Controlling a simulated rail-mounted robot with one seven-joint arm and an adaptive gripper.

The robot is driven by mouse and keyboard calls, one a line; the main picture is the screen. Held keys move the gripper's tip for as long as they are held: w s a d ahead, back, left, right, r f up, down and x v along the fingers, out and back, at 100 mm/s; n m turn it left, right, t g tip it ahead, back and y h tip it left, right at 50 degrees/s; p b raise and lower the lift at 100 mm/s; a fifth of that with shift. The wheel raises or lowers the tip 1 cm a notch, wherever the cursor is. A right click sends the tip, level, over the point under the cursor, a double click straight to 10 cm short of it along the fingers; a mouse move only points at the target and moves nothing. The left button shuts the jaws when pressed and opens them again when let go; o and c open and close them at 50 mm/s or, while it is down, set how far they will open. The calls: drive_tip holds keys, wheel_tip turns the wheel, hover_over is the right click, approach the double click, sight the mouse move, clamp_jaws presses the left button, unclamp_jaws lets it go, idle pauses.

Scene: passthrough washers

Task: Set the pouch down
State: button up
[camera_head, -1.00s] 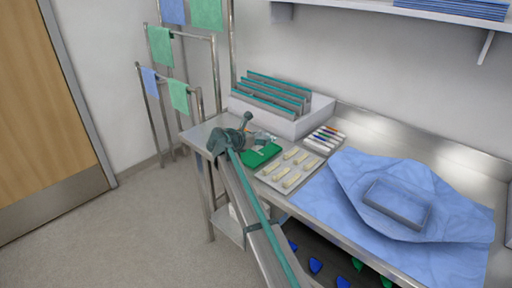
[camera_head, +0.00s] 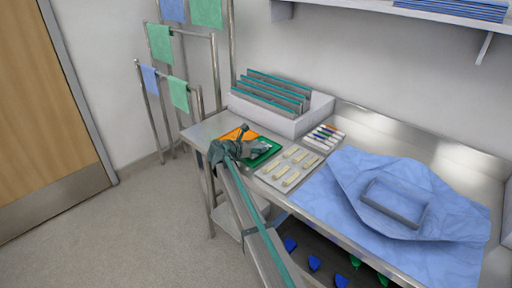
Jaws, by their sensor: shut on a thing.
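My gripper (camera_head: 244,147) is low over the left end of the steel bench, at the near edge of a green mat (camera_head: 265,157). It is shut on the pouch (camera_head: 257,149), which shows only as a small greyish-white patch over the green mat. My gripper and arm hide most of it, and I cannot tell whether the pouch touches the mat. A flat orange piece (camera_head: 238,133) shows just behind my gripper.
A tray of pale pieces (camera_head: 286,180) lies right of the green mat. A rack of coloured pens (camera_head: 324,138) and a white bin with upright dividers (camera_head: 312,119) stand behind. Blue drape (camera_head: 335,207) with a rectangular tray covers the right side. Bare steel (camera_head: 205,131) shows at the left end.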

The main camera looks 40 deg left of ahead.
drive_tip(key=shift+f, duration=0.1)
drive_tip(key=o, duration=0.8)
drive_tip(key=shift+c, duration=0.2)
drive_tip(key=b+v, duration=0.2)
drive_tip(key=v, duration=1)
